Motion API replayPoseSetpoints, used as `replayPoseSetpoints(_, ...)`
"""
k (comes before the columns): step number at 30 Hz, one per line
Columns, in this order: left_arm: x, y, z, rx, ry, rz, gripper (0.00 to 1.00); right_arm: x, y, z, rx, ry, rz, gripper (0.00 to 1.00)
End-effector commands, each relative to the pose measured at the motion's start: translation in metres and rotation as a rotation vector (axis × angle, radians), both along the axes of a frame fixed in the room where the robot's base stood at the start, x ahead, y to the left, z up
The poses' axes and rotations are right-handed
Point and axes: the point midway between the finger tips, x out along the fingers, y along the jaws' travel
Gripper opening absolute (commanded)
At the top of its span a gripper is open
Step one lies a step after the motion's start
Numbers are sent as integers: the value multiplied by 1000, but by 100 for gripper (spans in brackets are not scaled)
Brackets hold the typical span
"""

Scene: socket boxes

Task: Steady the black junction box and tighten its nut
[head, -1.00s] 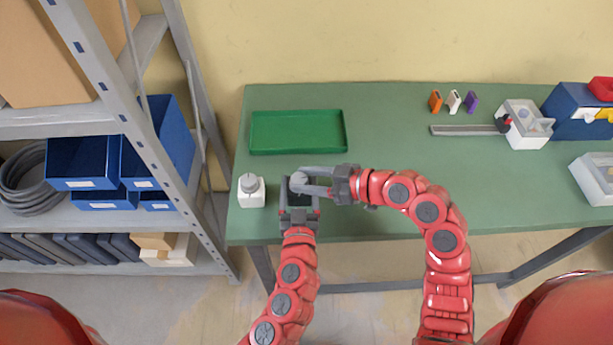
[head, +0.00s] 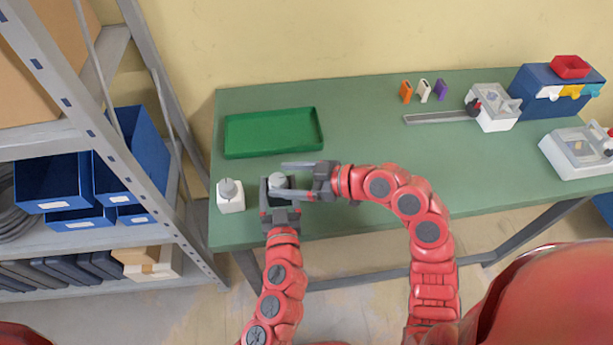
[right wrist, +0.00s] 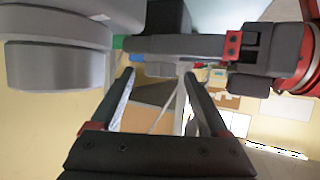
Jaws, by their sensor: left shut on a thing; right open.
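The black junction box (head: 265,188) stands near the table's front left, with a round grey nut (head: 278,181) on top. My left gripper (head: 280,202) is shut on the box from the front side and hides much of it. My right gripper (head: 291,179) is open, reaching in from the right, its fingers pointing left at the nut. In the head view the nut shows around the gap between the fingertips. In the right wrist view a large grey round part (right wrist: 60,62), seemingly the nut, is left of the open fingers (right wrist: 158,75). I cannot tell contact.
A white box with a grey nut (head: 230,196) stands just left. A green tray (head: 318,130) lies behind. At the right are a fixture with a rail (head: 440,118), a blue bin unit (head: 530,95) and a clear-lidded box (head: 562,160). A shelf (head: 120,140) borders the left.

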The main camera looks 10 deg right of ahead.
Motion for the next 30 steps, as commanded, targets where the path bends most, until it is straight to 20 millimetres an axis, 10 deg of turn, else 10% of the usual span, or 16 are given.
replayPoseSetpoints(16, 0, 0, 0, 0, 0, 0, 5, -39, -82, 37, 0, -2, -6, 79)
replayPoseSetpoints(30, 0, 0, 0, 0, 0, 0, 5, -46, -93, 43, -2, -2, -1, 79)
